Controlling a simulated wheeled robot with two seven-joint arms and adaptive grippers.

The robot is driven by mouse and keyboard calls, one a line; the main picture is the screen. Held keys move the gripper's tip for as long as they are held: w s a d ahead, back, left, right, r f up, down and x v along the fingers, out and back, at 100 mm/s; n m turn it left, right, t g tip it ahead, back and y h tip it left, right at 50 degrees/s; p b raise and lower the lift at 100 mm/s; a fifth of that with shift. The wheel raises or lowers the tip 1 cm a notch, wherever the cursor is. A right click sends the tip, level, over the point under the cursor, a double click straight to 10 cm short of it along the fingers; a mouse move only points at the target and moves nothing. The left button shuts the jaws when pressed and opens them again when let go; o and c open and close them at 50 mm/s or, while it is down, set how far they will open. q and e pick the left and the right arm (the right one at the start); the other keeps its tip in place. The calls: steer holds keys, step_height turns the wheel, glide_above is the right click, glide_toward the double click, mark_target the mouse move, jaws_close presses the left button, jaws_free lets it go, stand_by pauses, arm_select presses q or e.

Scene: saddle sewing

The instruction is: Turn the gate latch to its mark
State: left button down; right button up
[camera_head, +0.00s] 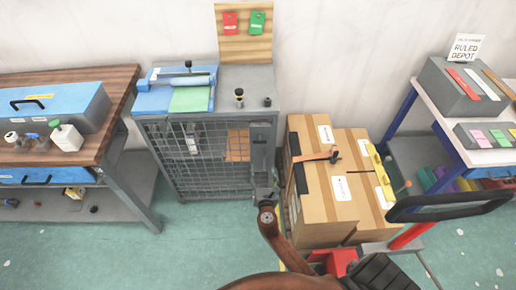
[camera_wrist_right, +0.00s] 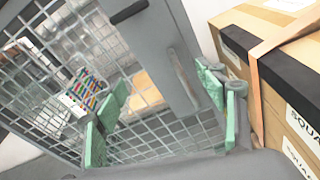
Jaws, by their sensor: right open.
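The mesh gate (camera_head: 205,160) closes the front of the grey cage cabinet and fills much of the right wrist view (camera_wrist_right: 140,120). A grey plate with a long slot (camera_wrist_right: 183,75) sits on the gate's right side, with a dark bar (camera_wrist_right: 128,12) above it. I cannot tell which part is the latch, nor see its mark clearly. My right gripper (camera_head: 264,182) is in front of the gate's lower right side. In the right wrist view its green-padded fingers (camera_wrist_right: 162,88) are spread apart with nothing held between them. My left gripper is out of view.
Cardboard boxes (camera_head: 328,205) with a strap stand close to the right of the cabinet. A wooden bench (camera_head: 112,85) with a blue case is at left, and a shelf unit (camera_head: 428,110) at right. Teal floor (camera_head: 185,235) is open in front of the cabinet.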

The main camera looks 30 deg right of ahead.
step_height(320, 180, up, 7)
steer(key=w+n+t+h, duration=0.1)
steer(key=w+n+h, duration=0.1)
steer(key=b+x, duration=0.1)
steer(key=x, duration=0.6)
steer(key=shift+y+b, duration=0.35)
steer(key=shift+y, duration=0.05)
steer(key=shift+c, duration=0.4)
steer(key=c, duration=1.1)
steer(key=shift+f, duration=0.1)
